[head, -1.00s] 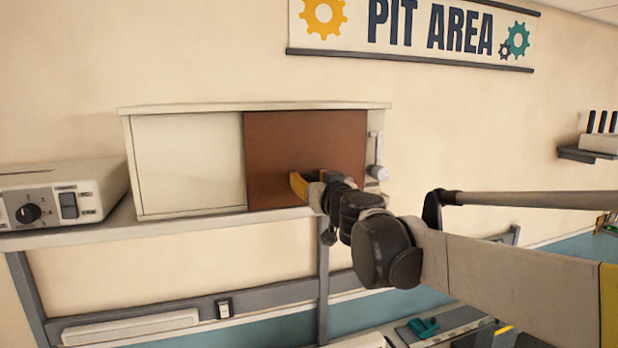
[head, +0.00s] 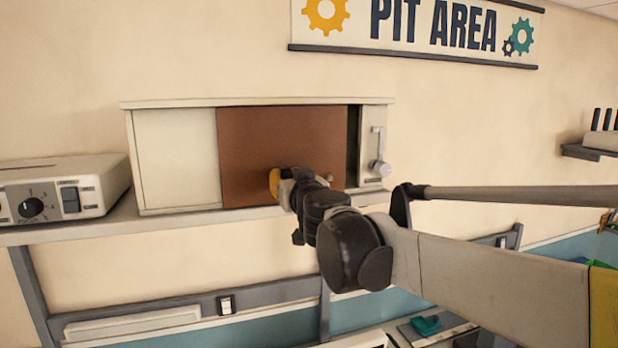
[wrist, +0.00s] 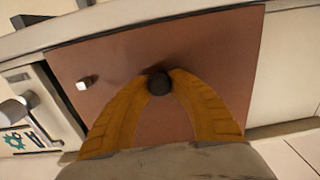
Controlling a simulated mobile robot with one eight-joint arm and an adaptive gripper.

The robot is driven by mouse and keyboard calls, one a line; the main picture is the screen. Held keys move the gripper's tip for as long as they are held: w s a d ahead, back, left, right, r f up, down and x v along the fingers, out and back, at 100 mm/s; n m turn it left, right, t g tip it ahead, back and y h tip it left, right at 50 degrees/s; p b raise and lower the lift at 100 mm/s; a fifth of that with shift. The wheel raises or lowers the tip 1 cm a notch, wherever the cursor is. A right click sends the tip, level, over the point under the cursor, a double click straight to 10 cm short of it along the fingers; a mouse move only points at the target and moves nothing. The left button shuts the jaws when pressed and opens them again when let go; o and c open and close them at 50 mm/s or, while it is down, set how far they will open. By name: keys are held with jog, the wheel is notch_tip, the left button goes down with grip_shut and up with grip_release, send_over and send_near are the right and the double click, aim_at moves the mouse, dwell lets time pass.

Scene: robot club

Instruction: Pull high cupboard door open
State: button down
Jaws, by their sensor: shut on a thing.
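The cupboard (head: 180,104) is a pale box on a wall shelf, with a brown door panel (head: 283,140) beside a cream panel (head: 176,160). A narrow dark gap (head: 354,135) shows at the brown door's right edge. My gripper (head: 274,182) is at the lower part of the brown door. In the wrist view, the yellow fingers close around a round black knob (wrist: 159,84) on the door (wrist: 200,50). The knob is hidden in the head view. A small pale stud (wrist: 83,84) is also on the door.
A metal lever (head: 379,160) is on the cupboard's right front, close to the door's edge. A control box (head: 60,190) stands left of the cupboard on the shelf (head: 130,222). A wall sign (head: 415,25) hangs above. A worktop lies below.

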aim_at(197, 179)
jog(key=s+a, duration=0.2)
jog(key=a, duration=0.4)
jog(key=s+a+b, duration=0.1)
jog(key=s+a, duration=0.1)
jog(key=a, duration=0.4)
jog(key=s+a+b, duration=0.1)
jog(key=s+a, duration=0.1)
jog(key=a, duration=0.4)
jog(key=shift+a, duration=0.3)
jog(key=c, duration=1.2)
grip_release()
jog(key=shift+s, duration=0.1)
jog(key=v, duration=1.2)
jog(key=shift+d, duration=0.1)
